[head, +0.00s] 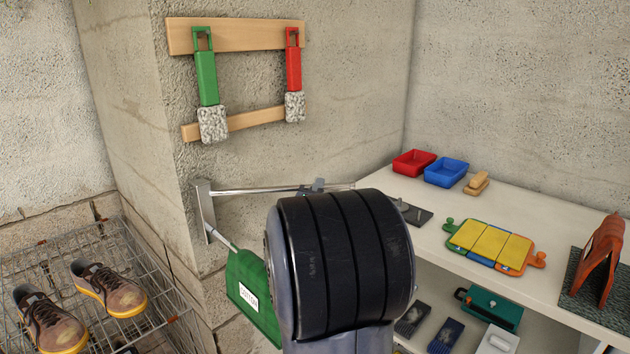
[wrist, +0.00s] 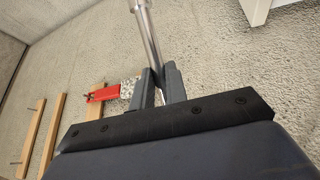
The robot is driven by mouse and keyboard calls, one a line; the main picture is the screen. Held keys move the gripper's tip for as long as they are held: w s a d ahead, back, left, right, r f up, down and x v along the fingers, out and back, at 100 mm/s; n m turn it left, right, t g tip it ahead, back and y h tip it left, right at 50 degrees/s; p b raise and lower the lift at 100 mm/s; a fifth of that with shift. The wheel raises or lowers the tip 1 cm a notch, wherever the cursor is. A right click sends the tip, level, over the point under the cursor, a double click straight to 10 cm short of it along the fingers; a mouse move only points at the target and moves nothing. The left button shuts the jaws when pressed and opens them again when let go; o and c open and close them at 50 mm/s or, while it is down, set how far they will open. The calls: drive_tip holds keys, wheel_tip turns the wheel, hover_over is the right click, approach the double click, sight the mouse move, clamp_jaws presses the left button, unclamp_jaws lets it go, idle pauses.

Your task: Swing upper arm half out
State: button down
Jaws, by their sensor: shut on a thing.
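A metal bracket (head: 204,212) is fixed to the corner of the concrete wall. Its upper arm (head: 255,190), a thin metal rod, reaches right towards the white shelf. A shorter lower arm (head: 221,237) slopes down and carries a green piece with a white label (head: 252,290). My gripper (head: 318,187) is at the upper arm, towards its right part. In the wrist view, my gripper (wrist: 158,86) is shut on the metal rod (wrist: 147,35), which passes between the fingers. My arm hides the area below the rod and part of the green piece.
A white shelf (head: 400,187) at right holds red (head: 413,162) and blue (head: 446,171) trays and a yellow-panelled board (head: 490,243). A wire rack (head: 75,250) with shoes stands left.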

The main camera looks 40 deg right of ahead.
drive_tip(key=shift+s+a+m+g+h+p, duration=0.5)
drive_tip(key=shift+s+a+m+g+p, duration=0.15)
drive_tip(key=shift+s+a+g, duration=0.3)
drive_tip(key=shift+d, duration=0.1)
drive_tip(key=c, duration=1.4)
unclamp_jaws()
